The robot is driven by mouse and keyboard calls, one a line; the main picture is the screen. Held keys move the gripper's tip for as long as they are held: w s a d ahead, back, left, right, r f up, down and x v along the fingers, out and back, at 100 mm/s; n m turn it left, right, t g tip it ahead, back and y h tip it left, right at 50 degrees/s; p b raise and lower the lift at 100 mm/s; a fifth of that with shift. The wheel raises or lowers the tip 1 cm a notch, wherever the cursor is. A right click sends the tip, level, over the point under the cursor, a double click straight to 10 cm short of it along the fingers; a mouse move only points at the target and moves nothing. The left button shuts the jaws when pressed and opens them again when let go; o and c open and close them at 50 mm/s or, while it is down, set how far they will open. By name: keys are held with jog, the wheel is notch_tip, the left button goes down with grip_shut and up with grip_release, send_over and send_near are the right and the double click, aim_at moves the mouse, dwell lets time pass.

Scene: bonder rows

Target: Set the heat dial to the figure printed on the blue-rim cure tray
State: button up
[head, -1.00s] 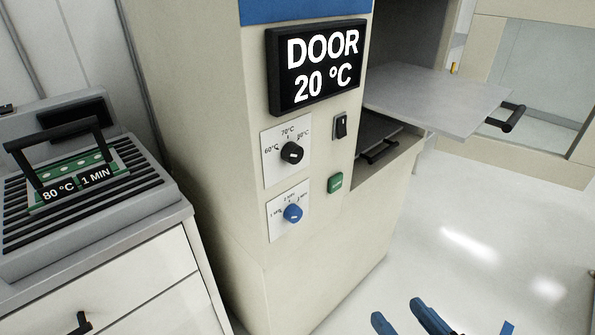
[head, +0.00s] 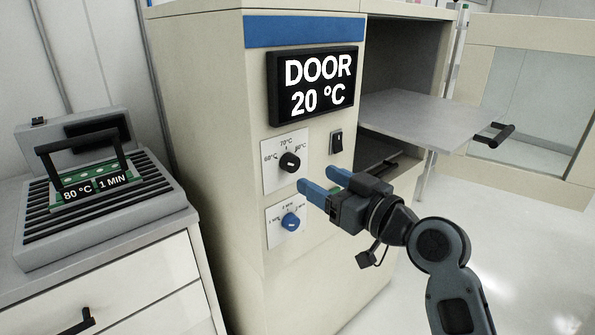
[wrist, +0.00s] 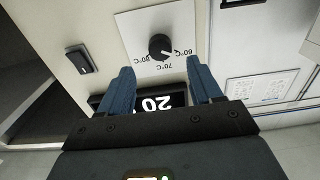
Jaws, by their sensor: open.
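The black heat dial (head: 290,162) sits on a white plate marked 60, 70 and 80 °C on the oven front. In the wrist view the dial (wrist: 160,47) appears upside down, its white mark seeming to point toward 60 °C. My gripper (head: 318,180) is open and empty, right of and slightly below the dial in the head view; in the wrist view its blue fingers (wrist: 158,75) flank the line to the dial, apart from it. At left, a carrier with a black handle and green board (head: 95,182) reads "80 °C" and "1 MIN"; I cannot make out a blue rim.
A blue time dial (head: 290,221) is below the heat dial. A black rocker switch (head: 336,142) is to the right. The display (head: 315,83) reads "DOOR 20 °C". The oven door (head: 530,110) is open, and a grey shelf (head: 430,112) sticks out right of the panel.

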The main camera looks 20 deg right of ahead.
aim_at(294, 166)
jog(key=x, duration=0.6)
jog(key=shift+w+a+p, duration=0.1)
jog(key=shift+w+p, duration=0.3)
jog(key=c, duration=1)
